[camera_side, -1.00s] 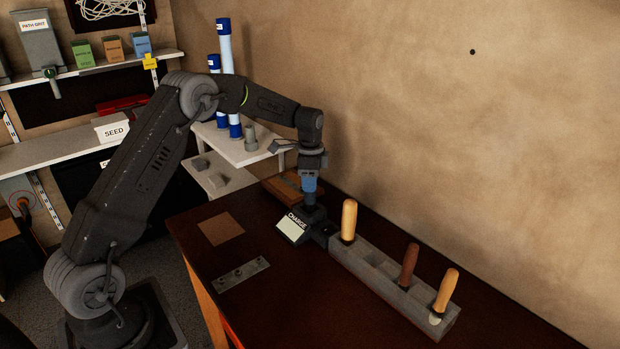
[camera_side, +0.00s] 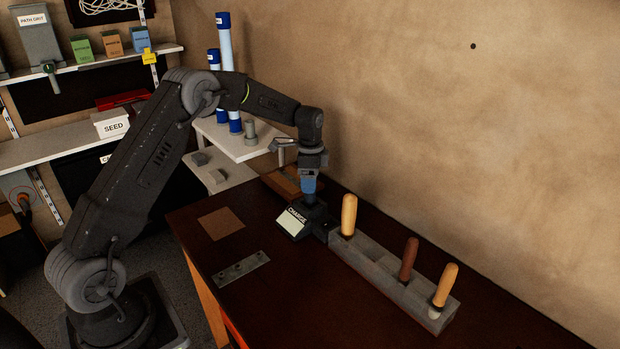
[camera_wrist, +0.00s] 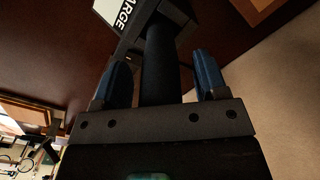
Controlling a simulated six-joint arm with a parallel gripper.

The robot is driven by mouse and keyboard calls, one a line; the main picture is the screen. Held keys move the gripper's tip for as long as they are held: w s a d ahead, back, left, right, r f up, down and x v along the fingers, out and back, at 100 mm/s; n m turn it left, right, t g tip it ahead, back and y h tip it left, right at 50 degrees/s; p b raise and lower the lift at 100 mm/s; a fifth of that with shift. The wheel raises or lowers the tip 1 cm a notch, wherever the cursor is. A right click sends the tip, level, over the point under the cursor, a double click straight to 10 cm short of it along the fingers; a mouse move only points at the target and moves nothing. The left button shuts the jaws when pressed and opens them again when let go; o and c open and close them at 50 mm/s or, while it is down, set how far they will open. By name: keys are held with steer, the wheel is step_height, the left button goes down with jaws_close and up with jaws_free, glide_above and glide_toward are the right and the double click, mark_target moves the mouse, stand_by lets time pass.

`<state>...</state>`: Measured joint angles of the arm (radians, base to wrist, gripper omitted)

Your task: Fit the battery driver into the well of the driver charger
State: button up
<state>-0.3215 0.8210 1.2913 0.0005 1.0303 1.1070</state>
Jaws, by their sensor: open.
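The driver charger (camera_side: 318,218) is a black block on the dark bench, with a pale sloped label reading CHARGE. It also shows at the top of the wrist view (camera_wrist: 176,14). The battery driver (camera_wrist: 160,72) shows in the wrist view as a dark cylinder running from my gripper to the charger body. It appears to stand in the charger, but the well and its seating are hidden. My gripper (camera_wrist: 163,68) is open, with a blue finger on each side of the driver and a visible gap on both sides. In the side view my gripper (camera_side: 308,186) points down directly over the charger.
A grey rack (camera_side: 380,268) with several wooden-handled tools stands right of the charger, close to it. A brown block (camera_side: 280,184) lies behind. A brown square pad (camera_side: 221,223) and a metal strip (camera_side: 241,269) lie flat to the left. The wall is close behind.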

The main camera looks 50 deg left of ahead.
step_height(320, 180, up, 12)
steer(key=shift+r, duration=0.95)
steer(key=s+d+r+n+t, duration=0.1)
steer(key=s+d+r+n, duration=0.1)
steer(key=s+d+r, duration=0.5)
steer(key=s+d+r+n+t, duration=0.2)
steer(key=s+d+r, duration=0.15)
steer(key=s, duration=0.45)
steer(key=s+d+f+n+t, duration=0.1)
steer(key=s+d+f+n, duration=0.1)
steer(key=s, duration=0.7)
steer(key=s+d+f+n+t, duration=0.1)
steer(key=s+d+f+n, duration=0.2)
steer(key=s+d, duration=0.2)
steer(key=s, duration=0.3)
steer(key=shift+s+f+t, duration=0.3)
steer(key=shift+s+f, duration=0.05)
